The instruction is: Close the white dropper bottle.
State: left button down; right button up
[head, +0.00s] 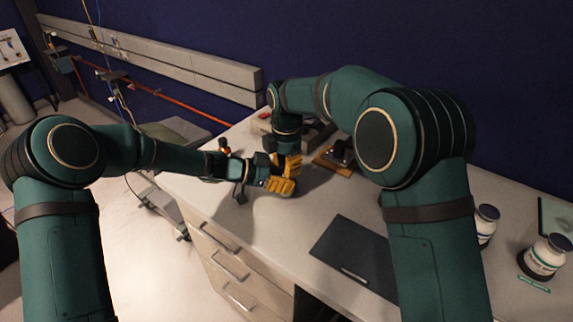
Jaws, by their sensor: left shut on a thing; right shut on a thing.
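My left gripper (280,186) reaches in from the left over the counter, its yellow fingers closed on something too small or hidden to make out. My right gripper (289,166) points down from above. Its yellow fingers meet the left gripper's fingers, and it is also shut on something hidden. The white dropper bottle and its dropper cap cannot be made out; the fingers cover the space where the two grippers meet.
A grey counter (300,215) carries a black flat panel (357,248) in front. A wooden stand with a dark item (337,158) is close behind the grippers. White labelled jars (546,257) stand at the far right. An orange-and-black item (223,146) is at the left edge.

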jog(key=shift+s+f, duration=0.1)
jog(key=shift+f, duration=0.5)
jog(key=shift+f, duration=0.3)
jog(key=shift+c, duration=0.4)
jog(key=shift+d+f, duration=0.1)
jog(key=shift+s+a+r, duration=0.1)
jog(key=shift+a+r, duration=0.1)
jog(key=shift+r, duration=0.25)
jog(key=shift+s, duration=0.1)
jog(key=shift+a+r, duration=0.15)
jog(key=shift+a, duration=0.1)
jog(key=shift+r, duration=0.3)
jog(key=shift+w+d, duration=0.1)
jog(key=shift+w, duration=0.1)
